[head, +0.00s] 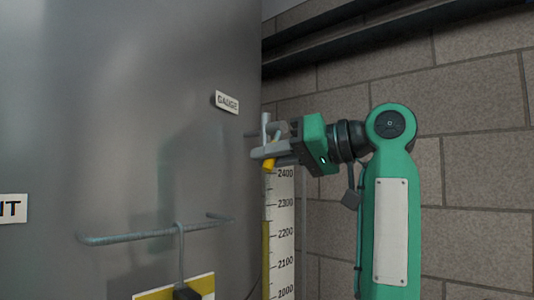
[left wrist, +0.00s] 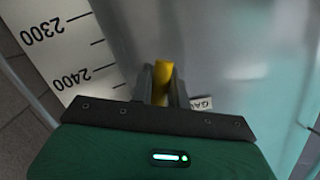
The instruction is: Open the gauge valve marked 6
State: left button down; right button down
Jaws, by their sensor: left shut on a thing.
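The gauge valve (head: 266,125) is a small grey fitting on the side of the big steel tank, beside a plate reading GAUGE (head: 226,102). Its yellow lever (head: 269,164) sticks out below my left gripper's fingers. My left gripper (head: 265,153) is shut on this lever. In the left wrist view the yellow lever (left wrist: 162,82) stands between the two grey fingers (left wrist: 161,92). The fingers hide part of the valve. I see no number 6 in either view. My right gripper is not in view.
A white scale (head: 284,230) with a yellow-filled gauge tube (head: 266,250) runs down below the valve. A grey bar handle (head: 150,235) stands out from the tank (head: 130,120) at lower left. A block wall (head: 460,170) is behind my arm, with dark pipes (head: 400,22) above.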

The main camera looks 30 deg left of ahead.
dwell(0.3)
pick_arm(q)
jog(key=c, duration=1.3)
grip_release()
jog(key=shift+c, duration=0.2)
jog(key=shift+s, duration=0.15)
